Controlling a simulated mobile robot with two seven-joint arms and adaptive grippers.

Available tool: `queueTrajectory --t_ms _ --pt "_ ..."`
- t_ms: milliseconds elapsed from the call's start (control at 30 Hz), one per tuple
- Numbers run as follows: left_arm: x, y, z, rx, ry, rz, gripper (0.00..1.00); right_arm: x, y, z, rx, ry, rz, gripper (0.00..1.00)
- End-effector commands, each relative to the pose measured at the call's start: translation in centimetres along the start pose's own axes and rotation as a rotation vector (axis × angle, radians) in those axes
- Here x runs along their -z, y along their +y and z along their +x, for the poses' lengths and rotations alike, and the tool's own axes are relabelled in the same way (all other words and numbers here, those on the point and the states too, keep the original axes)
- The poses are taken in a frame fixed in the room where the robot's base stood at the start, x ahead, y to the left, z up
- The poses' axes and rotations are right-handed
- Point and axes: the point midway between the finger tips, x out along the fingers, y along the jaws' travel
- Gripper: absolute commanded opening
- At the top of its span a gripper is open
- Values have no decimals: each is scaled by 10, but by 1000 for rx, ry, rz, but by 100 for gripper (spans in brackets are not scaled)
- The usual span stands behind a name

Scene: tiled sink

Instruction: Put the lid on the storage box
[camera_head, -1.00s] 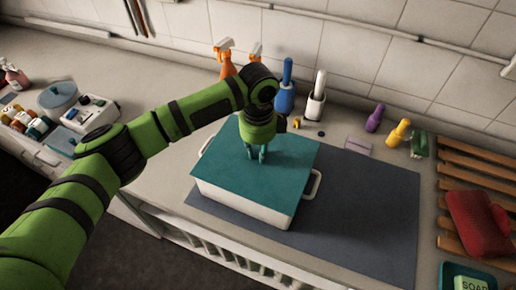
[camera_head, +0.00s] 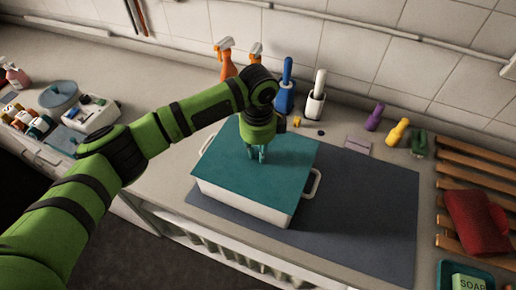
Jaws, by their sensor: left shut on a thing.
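The white storage box (camera_head: 243,205) stands on the dark mat, with a pale handle on each of two sides. The teal lid (camera_head: 225,172) lies over the top of the box and covers its opening. From this angle it looks flat and lined up with the rim; I cannot tell whether it is fully seated. My left gripper (camera_head: 257,155) points down at the middle of the lid and is shut on it, probably by a grip part that the fingers hide. My right gripper is not in view.
The dark mat (camera_head: 370,215) has free room right of the box. Behind stand orange spray bottles (camera_head: 228,62), a blue brush (camera_head: 286,85) and a white brush (camera_head: 317,95). A wooden rack (camera_head: 470,180) with a red cloth (camera_head: 475,222) is at the right.

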Motion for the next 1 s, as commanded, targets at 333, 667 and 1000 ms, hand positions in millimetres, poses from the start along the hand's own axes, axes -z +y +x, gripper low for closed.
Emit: queueTrajectory --t_ms 333,667,1000 --pt "0 0 0 0 1 0 0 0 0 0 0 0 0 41" --pt "1 0 3 -1 1 1 0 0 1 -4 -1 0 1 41" --pt "1 1 6 -4 2 1 0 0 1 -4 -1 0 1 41"
